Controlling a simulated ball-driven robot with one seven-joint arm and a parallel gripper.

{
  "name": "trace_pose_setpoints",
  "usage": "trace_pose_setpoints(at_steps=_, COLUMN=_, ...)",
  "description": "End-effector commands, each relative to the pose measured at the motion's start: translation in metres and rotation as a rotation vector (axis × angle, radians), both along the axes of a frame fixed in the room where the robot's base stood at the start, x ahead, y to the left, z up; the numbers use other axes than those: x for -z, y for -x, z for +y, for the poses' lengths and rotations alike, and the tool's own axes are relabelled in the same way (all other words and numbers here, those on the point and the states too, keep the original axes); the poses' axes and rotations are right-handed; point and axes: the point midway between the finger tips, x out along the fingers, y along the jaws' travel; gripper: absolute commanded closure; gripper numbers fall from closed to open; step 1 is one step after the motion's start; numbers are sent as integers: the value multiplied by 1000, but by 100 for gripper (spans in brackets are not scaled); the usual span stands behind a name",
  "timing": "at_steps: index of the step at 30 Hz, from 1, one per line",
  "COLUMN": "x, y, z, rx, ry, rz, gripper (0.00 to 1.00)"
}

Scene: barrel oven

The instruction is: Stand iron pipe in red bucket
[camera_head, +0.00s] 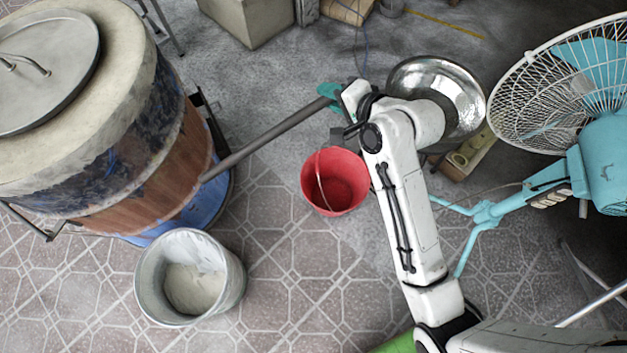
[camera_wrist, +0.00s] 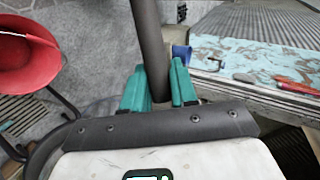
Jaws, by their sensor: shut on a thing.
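The iron pipe (camera_head: 266,136) is a long grey-brown rod. In the head view it slants from my gripper (camera_head: 332,97) down and left to the side of the barrel oven. My gripper, with teal fingers, is shut on the pipe near its upper right end. In the wrist view the pipe (camera_wrist: 149,45) runs up from between the fingers (camera_wrist: 160,90). The red bucket (camera_head: 335,182) stands on the floor below and right of the pipe in the head view, its mouth open and its inside empty. It also shows at the left edge of the wrist view (camera_wrist: 28,62).
The barrel oven (camera_head: 150,110) stands at the left. A pale bucket with whitish contents (camera_head: 190,277) stands in front of it. A shiny metal bowl (camera_head: 462,95) and a blue fan (camera_head: 570,100) are at the right. Tiled floor around the red bucket is mostly clear.

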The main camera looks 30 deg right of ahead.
Motion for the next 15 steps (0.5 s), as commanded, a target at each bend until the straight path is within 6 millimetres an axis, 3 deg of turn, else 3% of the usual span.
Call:
trace_pose_setpoints(at_steps=8, x=68, y=-4, z=-35, rx=-35, ry=88, rz=-52, gripper=100)
trace_pose_setpoints(at_steps=15, x=141, y=-4, z=-82, rx=-65, ry=205, rz=-130, gripper=100)
